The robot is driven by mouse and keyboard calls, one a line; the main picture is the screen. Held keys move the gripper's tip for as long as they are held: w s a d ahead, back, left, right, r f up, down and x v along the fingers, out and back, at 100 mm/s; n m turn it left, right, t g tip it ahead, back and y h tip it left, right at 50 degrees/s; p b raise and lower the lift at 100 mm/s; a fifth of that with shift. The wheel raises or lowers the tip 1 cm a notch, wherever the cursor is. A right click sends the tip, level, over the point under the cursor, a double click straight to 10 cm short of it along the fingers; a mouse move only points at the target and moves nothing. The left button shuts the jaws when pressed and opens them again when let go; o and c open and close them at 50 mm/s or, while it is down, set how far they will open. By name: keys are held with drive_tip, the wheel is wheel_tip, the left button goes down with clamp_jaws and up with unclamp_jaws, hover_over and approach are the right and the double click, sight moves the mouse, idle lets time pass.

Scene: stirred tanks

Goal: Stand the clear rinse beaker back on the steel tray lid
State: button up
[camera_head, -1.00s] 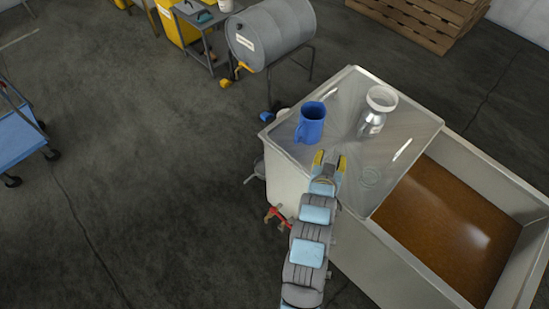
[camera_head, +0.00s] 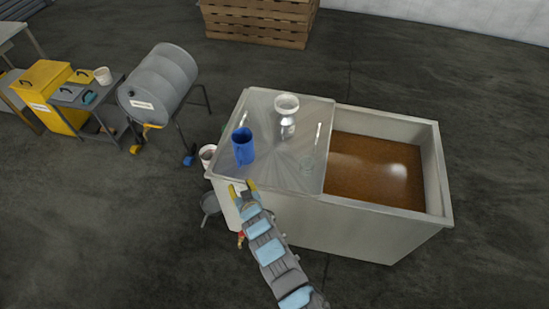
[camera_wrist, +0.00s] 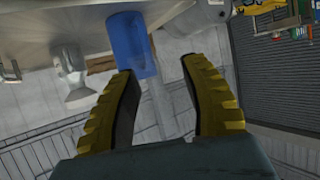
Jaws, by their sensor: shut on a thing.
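The steel tray lid (camera_head: 275,180) covers the left part of the tank. My gripper (camera_head: 243,187) is at the lid's front left edge, just in front of the blue jug. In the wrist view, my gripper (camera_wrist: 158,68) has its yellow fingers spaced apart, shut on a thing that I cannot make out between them.
The open tank (camera_head: 375,165) holds brown liquid.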

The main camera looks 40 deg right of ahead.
drive_tip(key=s+d+r+m+g+h+p, duration=0.15)
drive_tip(key=s+d, duration=0.25)
drive_tip(key=d, duration=0.4)
drive_tip(key=s+d+r+m+t+h+p, duration=0.1)
drive_tip(key=s+d+h+p, duration=0.15)
drive_tip(key=d, duration=0.55)
drive_tip(key=y+b, duration=0.1)
drive_tip(key=b, duration=1.5)
hover_over(276, 166)
drive_tip(key=shift+g, duration=0.25)
drive_tip(key=f, duration=0.9)
drive_tip(key=shift+s+a+f, duration=0.15)
drive_tip(key=shift+s+f, duration=0.1)
drive_tip(key=shift+w+f+b, duration=0.15)
drive_tip(key=shift+f+b, duration=1.05)
drive_tip(key=shift+f, duration=0.5)
drive_tip(key=shift+f, duration=0.1)
drive_tip(key=o, duration=1.1)
